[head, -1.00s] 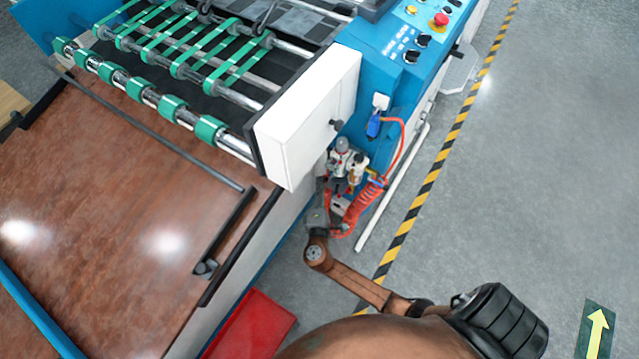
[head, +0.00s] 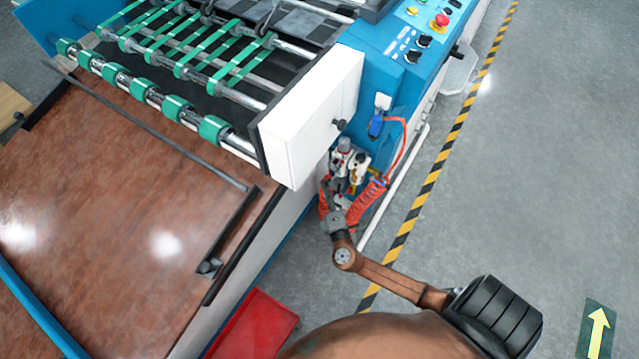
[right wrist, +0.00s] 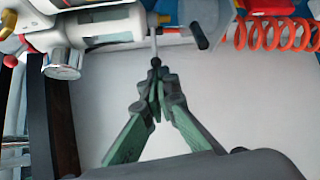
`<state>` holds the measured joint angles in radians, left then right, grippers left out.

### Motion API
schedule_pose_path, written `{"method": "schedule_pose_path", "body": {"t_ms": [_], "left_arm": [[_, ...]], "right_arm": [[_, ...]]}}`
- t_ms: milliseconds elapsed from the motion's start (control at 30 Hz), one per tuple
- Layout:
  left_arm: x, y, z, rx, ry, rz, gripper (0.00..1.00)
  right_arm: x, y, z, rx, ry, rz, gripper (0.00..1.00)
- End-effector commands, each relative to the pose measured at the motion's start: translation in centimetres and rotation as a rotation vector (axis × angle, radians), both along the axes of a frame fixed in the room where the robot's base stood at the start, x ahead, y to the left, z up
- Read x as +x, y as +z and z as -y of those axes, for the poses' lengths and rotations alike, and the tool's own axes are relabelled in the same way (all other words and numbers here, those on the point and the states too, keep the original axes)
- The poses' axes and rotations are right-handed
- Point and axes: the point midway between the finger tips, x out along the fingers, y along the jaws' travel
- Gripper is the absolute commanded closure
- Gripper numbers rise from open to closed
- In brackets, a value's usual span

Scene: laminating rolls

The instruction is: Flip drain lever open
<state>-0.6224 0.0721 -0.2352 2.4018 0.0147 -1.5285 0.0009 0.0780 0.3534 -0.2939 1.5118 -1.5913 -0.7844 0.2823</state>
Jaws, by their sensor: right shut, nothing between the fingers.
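An air-supply unit (head: 347,162) with a grey cap and metal parts is fixed low on the side of the blue machine. In the right wrist view, a thin pale drain lever (right wrist: 154,42) with a dark tip hangs straight down from the unit's underside. My right gripper (right wrist: 156,88) is shut and empty, its green-backed fingers pointing up at the lever's tip. The fingertips are just below or at that tip; I cannot tell if they touch. In the head view my right gripper (head: 338,198) is just below the unit, partly hidden among the red hose. My left gripper is out of view.
A coiled red hose (head: 368,203) hangs beside the unit, and its orange-red coils (right wrist: 272,32) show at the wrist view's upper right. A white box cover (head: 312,118) overhangs at left. A red bin (head: 252,325) lies below.

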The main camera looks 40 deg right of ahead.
Motion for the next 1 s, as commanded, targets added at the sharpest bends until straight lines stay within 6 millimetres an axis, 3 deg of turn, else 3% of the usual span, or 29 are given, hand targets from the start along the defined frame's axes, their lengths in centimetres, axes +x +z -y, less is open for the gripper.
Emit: {"method": "schedule_pose_path", "body": {"t_ms": [167, 433, 733, 1000], "left_arm": [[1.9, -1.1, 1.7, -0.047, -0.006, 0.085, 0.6], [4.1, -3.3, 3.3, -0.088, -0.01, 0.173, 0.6], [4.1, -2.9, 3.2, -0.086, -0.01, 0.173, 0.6], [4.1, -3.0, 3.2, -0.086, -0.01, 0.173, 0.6]], "right_arm": [[-1.4, -0.7, 0.5, -0.006, 0.131, -0.009, 1.0], [-2.0, -0.4, 1.0, 0.0, 0.139, -0.006, 1.0], [-2.6, -0.1, 1.1, 0.001, 0.135, -0.003, 1.0], [-6.9, 0.1, -0.5, 0.001, 0.14, -0.005, 1.0]]}}
